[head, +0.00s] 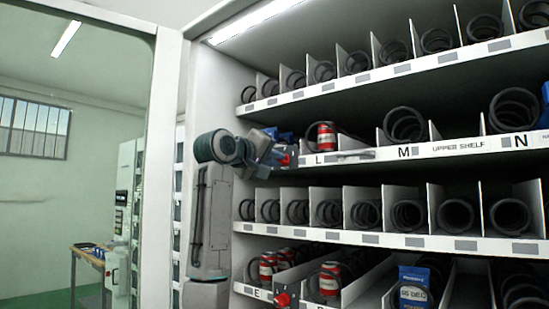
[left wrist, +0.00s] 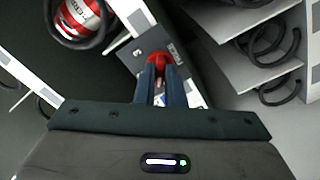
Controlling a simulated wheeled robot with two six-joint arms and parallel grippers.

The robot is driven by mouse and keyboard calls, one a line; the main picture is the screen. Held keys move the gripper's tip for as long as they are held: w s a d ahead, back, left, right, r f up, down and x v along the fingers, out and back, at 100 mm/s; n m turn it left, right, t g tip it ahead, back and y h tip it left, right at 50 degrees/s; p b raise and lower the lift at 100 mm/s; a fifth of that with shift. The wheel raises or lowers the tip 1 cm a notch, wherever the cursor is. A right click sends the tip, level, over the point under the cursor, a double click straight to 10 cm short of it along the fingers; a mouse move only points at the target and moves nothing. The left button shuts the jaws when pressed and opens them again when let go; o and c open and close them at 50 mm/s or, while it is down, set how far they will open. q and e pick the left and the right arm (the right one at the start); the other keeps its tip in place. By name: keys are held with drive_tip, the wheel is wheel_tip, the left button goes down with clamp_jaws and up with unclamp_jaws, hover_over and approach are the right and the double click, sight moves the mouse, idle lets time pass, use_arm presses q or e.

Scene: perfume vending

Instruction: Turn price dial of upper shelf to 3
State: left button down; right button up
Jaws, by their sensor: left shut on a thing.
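The upper shelf (head: 455,147) carries the letters M and N and the words UPPER SHELF in the head view. Its red price dial (head: 287,159) is at the shelf's left end, partly hidden by my left gripper (head: 276,150). In the left wrist view the red dial (left wrist: 158,64) sits on a grey plate (left wrist: 148,42). My left gripper (left wrist: 160,84) is shut on the red dial, with its two dark fingers close together at it. The number the dial points to cannot be read. My right gripper is not in view.
A red can (head: 326,138) stands in a coil just right of the dial, also in the left wrist view (left wrist: 78,16). Another red dial (head: 283,299) is on the lower shelf. An open glass door (head: 75,150) is at the left.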

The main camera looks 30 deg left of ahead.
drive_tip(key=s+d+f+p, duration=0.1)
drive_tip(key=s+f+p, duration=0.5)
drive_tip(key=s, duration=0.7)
use_arm(q)
drive_tip(key=shift+m+p, duration=4.65)
drive_tip(key=shift+m, duration=6.65)
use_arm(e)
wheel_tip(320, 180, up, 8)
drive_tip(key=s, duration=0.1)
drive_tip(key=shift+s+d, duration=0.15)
use_arm(q)
drive_tip(key=c, duration=1.5)
unclamp_jaws()
